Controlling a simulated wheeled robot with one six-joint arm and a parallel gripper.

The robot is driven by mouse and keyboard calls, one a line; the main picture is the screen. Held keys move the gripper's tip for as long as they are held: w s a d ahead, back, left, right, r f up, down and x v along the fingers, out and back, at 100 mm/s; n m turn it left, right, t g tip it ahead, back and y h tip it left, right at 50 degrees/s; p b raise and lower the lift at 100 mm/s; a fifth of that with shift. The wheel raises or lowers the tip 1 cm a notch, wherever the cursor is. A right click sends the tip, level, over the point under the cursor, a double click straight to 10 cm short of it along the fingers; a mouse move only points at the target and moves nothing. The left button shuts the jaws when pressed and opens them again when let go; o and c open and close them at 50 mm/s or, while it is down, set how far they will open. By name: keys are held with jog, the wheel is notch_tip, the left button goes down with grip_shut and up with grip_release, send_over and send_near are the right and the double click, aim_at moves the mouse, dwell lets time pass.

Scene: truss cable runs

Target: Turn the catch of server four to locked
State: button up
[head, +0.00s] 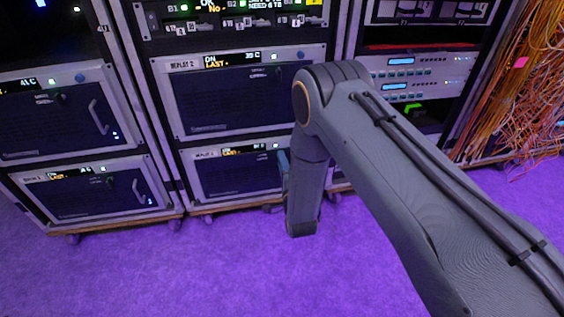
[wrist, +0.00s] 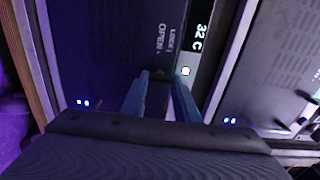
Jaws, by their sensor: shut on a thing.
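In the wrist view my gripper (wrist: 161,80) has its two blue fingers closed in on a small dark catch (wrist: 162,71) on a server's dark front panel (wrist: 115,40). The fingers hide most of the catch, so its angle cannot be told. The printed words LOCK and OPEN stand just beyond the fingertips, and a display reading 32 C is to their right. In the head view the low server (head: 232,178) in the middle rack is partly covered by my arm; a bit of my gripper shows at its right side. I cannot read a server number.
Another server (head: 90,192) stands low in the left rack, with a handle on its front. A larger server (head: 225,100) sits above the middle one. Orange cables (head: 515,95) hang at the right. The purple floor (head: 150,270) in front is clear.

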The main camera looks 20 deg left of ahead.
dwell(0.5)
jog(key=o, duration=1)
jog(key=shift+o, duration=0.2)
jog(key=p+v, duration=0.2)
jog(key=v, duration=0.5)
jog(key=shift+s, duration=0.4)
jog(key=shift+d, duration=0.15)
